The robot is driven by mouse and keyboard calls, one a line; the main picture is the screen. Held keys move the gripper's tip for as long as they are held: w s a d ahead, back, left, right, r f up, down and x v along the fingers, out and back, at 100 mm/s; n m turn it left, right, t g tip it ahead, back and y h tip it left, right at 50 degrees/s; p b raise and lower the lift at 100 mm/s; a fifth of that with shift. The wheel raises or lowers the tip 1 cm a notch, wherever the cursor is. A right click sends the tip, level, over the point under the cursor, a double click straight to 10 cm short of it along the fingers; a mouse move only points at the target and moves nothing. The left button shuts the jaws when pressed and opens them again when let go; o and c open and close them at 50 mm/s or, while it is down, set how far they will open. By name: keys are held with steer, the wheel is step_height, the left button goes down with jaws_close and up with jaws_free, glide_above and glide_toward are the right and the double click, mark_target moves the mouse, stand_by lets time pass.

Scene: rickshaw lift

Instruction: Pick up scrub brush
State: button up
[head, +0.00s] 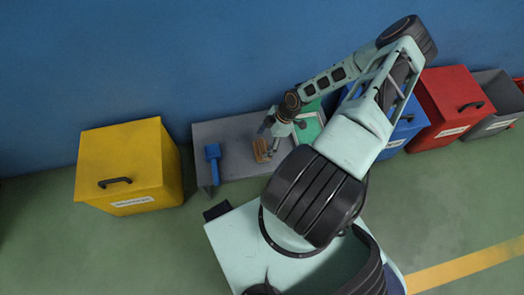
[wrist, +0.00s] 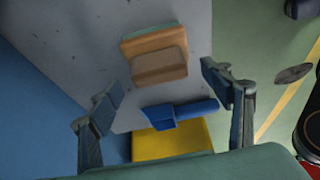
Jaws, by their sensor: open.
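The scrub brush, seemingly the wooden block with an orange-tan layer and a browner layer (head: 261,152), lies on a grey bench top (head: 236,128). In the wrist view the scrub brush (wrist: 155,62) lies beyond the fingertips, roughly between their lines and apart from both. My gripper (head: 268,138) is over the bench close to the brush, pointing down. In the wrist view my gripper (wrist: 162,88) is open, with nothing between its fingers. My gripper partly covers the brush in the head view.
A blue handled tool (head: 213,160) lies left of the brush. A green tray (head: 308,127) is to the right, partly behind my arm. A yellow bin (head: 125,165) stands left of the bench; blue (head: 402,128), red (head: 452,100) and grey (head: 494,98) bins stand right. A blue wall is behind.

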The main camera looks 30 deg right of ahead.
steer(key=shift+x, duration=1.15)
steer(key=c, duration=1.5)
steer(key=shift+r, duration=0.25)
